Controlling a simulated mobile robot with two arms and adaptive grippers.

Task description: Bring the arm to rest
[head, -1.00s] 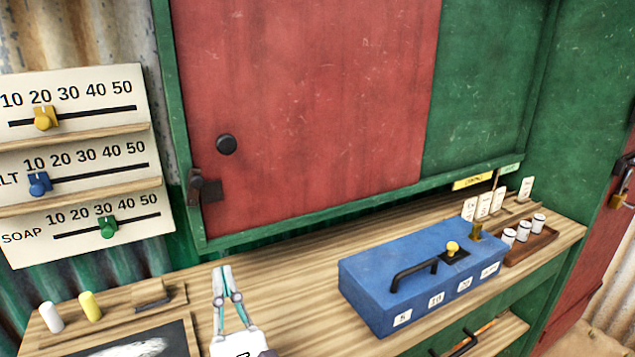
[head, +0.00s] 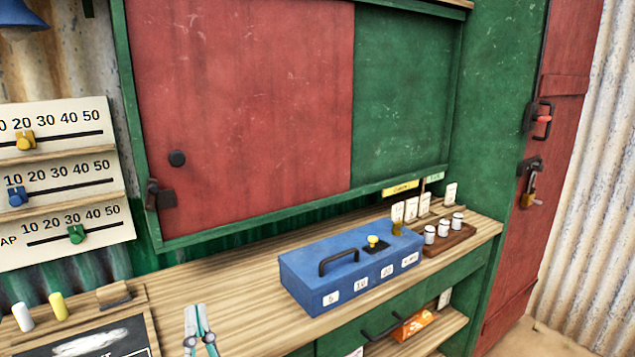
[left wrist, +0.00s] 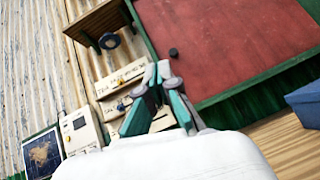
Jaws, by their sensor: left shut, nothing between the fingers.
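My left gripper (head: 197,322) shows at the bottom of the head view, above the counter's front part, with its fingers pointing up in the picture. It is shut and holds nothing. In the left wrist view its teal and grey fingers (left wrist: 160,75) come together in front of the slider board (left wrist: 122,78). My right gripper is in neither view.
A blue box (head: 350,265) with a black handle stands on the wooden counter (head: 240,273), right of my left gripper. A tray (head: 450,238) with white cylinders is beyond it. A chalkboard (head: 125,342) lies to the left. The red sliding panel (head: 250,110) is behind.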

